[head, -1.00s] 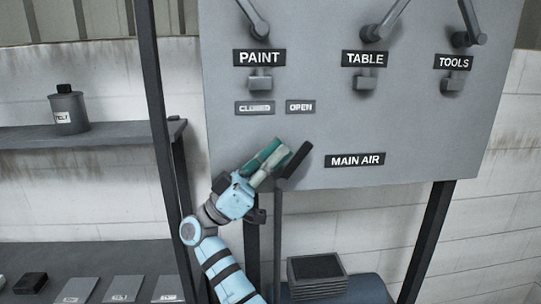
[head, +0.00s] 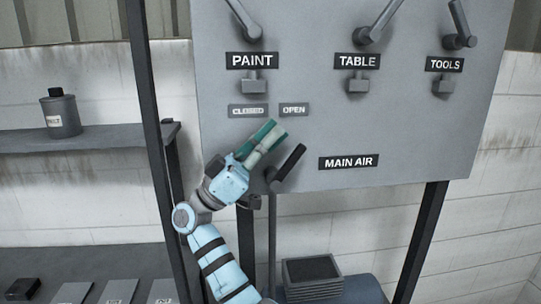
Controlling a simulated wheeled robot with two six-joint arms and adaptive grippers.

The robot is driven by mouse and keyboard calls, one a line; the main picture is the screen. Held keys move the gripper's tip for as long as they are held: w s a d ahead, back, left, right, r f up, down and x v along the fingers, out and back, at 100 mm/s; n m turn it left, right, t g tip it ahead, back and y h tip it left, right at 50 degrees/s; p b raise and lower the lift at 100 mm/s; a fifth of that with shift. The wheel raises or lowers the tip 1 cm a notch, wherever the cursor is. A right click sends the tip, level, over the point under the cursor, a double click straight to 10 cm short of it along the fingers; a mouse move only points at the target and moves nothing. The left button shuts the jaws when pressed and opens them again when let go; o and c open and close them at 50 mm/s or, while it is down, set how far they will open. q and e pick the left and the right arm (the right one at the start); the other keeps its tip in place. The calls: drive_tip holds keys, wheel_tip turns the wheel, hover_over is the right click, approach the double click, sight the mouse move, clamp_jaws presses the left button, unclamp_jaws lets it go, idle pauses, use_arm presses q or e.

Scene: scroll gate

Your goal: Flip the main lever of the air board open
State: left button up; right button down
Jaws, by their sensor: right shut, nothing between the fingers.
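The grey air board (head: 400,125) hangs at the upper right in the head view. The main lever (head: 292,163) is a dark handle at the board's lower edge, left of the "MAIN AIR" label (head: 348,162). It tilts up and to the right from its pivot, toward the "OPEN" plate (head: 293,109). The "CLOSED" plate (head: 248,111) is to the left of that. My right gripper (head: 270,137), with green fingers, is shut and empty, up and left of the lever, with a small gap showing between them. My left gripper is out of view.
Paint (head: 243,18), table (head: 372,22) and tools (head: 459,28) levers line the board's top. A shelf (head: 90,137) with a dark can (head: 61,113) stands at left. A dark post (head: 155,120) runs between shelf and board. Dark trays (head: 313,275) are stacked below.

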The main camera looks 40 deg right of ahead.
wheel_tip(320, 180, up, 6)
idle(0.7)
